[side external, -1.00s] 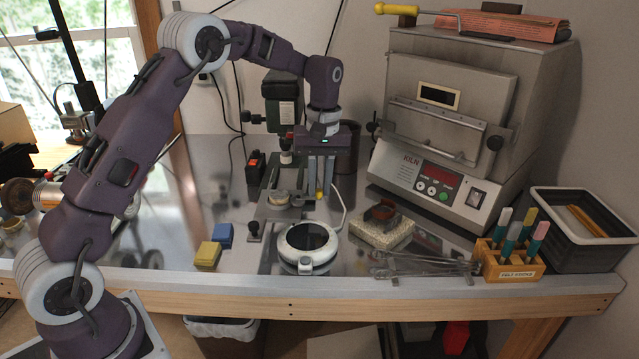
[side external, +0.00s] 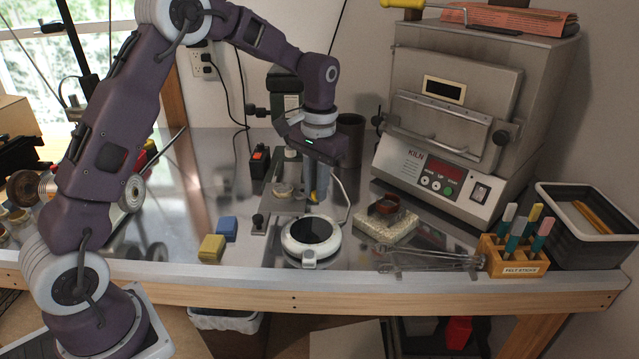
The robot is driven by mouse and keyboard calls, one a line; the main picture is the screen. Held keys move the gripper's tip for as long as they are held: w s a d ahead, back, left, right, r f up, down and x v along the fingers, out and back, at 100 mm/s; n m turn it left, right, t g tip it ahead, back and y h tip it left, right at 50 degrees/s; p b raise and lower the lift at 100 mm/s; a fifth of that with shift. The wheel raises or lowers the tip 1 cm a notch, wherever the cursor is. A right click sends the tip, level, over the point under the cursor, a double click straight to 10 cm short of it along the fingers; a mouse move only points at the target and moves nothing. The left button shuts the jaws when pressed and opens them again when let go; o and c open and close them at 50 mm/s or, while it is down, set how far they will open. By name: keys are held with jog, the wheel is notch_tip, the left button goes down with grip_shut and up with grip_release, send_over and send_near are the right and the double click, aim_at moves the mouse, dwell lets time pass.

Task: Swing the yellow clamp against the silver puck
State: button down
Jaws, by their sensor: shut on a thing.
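My gripper (side external: 318,196) points down over the metal plate at the back of the bench, in front of the small dark press. It is shut on the yellow clamp (side external: 312,195); only a little yellow shows among the fingers, which hide most of it. The silver puck (side external: 283,190) lies flat just left of my fingers, on the plate under the press. I cannot tell whether the clamp touches the puck.
A round white device (side external: 312,232) with a black top stands in front of my gripper. The kiln (side external: 450,120) stands at right, with a firebrick (side external: 385,229), tweezers (side external: 430,259) and a stick holder (side external: 512,258) before it. Blue (side external: 227,229) and yellow blocks (side external: 211,248) lie left.

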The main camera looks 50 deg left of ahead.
jog(key=shift+s+m, duration=0.4)
jog(key=shift+m, duration=0.6)
jog(key=c, duration=1.3)
grip_release()
jog(key=shift+s, duration=0.1)
notch_tip(320, 180, up, 7)
jog(key=shift+d+r, duration=0.1)
jog(key=shift+d, duration=0.05)
